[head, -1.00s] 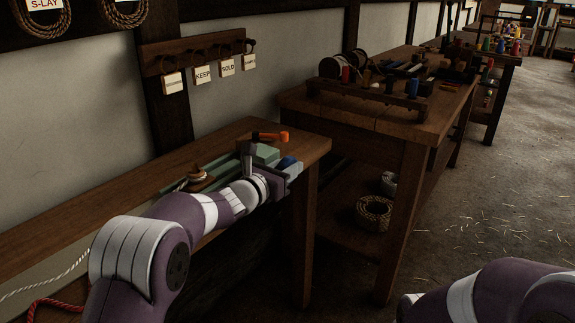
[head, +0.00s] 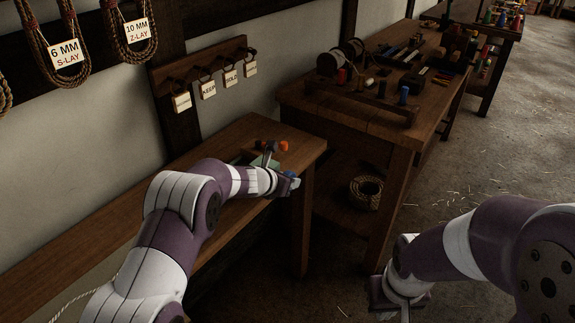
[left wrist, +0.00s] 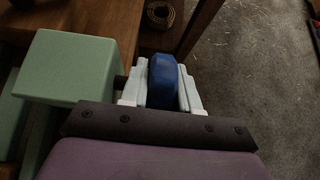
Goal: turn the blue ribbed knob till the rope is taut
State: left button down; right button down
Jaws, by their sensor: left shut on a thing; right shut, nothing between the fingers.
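The blue ribbed knob (left wrist: 161,82) is between the white fingers of my left gripper (left wrist: 161,92) in the left wrist view, and the fingers are shut on it. A dark shaft joins the knob to a pale green block (left wrist: 72,66) on its left. In the head view my left gripper (head: 289,184) is at the right end of the bench, mostly covering the knob. A pale rope (head: 72,299) shows at the lower left; my left arm hides much of it, and its tension cannot be told. My right gripper (head: 398,308) is low at the bottom edge, shut and empty.
The long wooden bench (head: 60,225) runs along the wall. An orange-ended part (head: 283,146) stands by the block. Beyond a gap is a second table (head: 345,117) with spools and tools, and a rope coil (head: 366,191) on its lower shelf. The floor at right is open.

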dwell(0.3)
pick_arm(q)
jog(key=c, duration=0.9)
grip_release()
jog(key=v, duration=1.2)
jog(key=shift+s+a+r+b, duration=0.15)
jog(key=shift+s+a+b, duration=0.1)
jog(key=shift+b, duration=0.1)
jog(key=shift+d, duration=0.1)
